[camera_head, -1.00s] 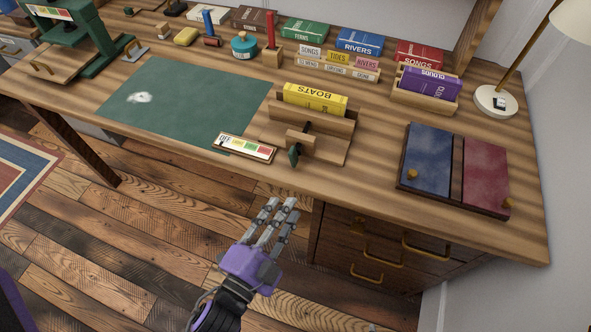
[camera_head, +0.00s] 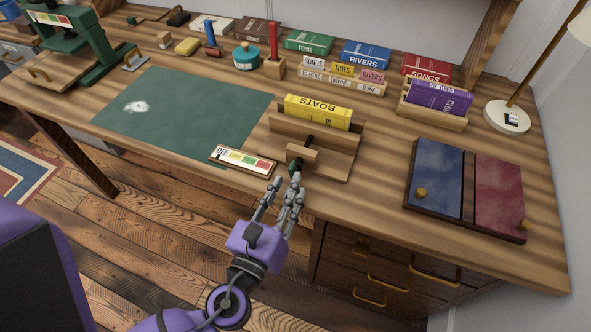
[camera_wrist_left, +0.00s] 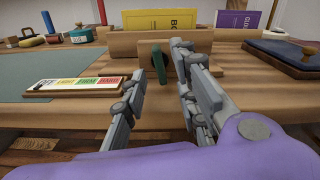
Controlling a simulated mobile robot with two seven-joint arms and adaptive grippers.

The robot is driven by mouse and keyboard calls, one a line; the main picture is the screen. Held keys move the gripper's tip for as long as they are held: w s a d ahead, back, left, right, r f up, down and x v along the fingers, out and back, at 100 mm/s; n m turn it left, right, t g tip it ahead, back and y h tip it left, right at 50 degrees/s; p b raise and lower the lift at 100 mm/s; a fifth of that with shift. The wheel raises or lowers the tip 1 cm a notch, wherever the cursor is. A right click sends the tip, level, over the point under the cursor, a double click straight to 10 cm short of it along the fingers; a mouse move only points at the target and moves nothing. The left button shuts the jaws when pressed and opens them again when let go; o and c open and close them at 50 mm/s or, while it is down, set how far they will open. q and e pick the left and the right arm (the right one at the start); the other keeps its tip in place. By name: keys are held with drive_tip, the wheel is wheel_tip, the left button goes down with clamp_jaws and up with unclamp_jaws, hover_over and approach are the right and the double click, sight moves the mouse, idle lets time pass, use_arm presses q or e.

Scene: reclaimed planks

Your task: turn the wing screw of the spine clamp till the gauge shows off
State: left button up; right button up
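The wooden spine clamp (camera_head: 335,165) stands near the table's front edge and holds the upright yellow BOATS book (camera_head: 318,112). Its dark green wing screw (camera_wrist_left: 158,62) faces me at the front of the clamp, partly hidden by my fingers in the head view. My left gripper (camera_head: 285,182) is open just in front of the wing screw. In the left wrist view its fingers (camera_wrist_left: 162,80) spread either side of the wing; contact is not clear.
A green mat (camera_head: 180,115) lies left of the clamp. A blue and red book cover board (camera_head: 465,190) with knobs lies to the right. A purple book in a wooden holder (camera_head: 430,118), small book blocks and a lamp base (camera_head: 507,117) stand behind.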

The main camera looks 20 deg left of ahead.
sight(296, 169)
use_arm(q)
drive_tip(key=w+p, duration=0.1)
drive_tip(key=w, duration=0.4)
drive_tip(key=shift+d, duration=0.1)
drive_tip(key=shift+c, duration=0.2)
clamp_jaws()
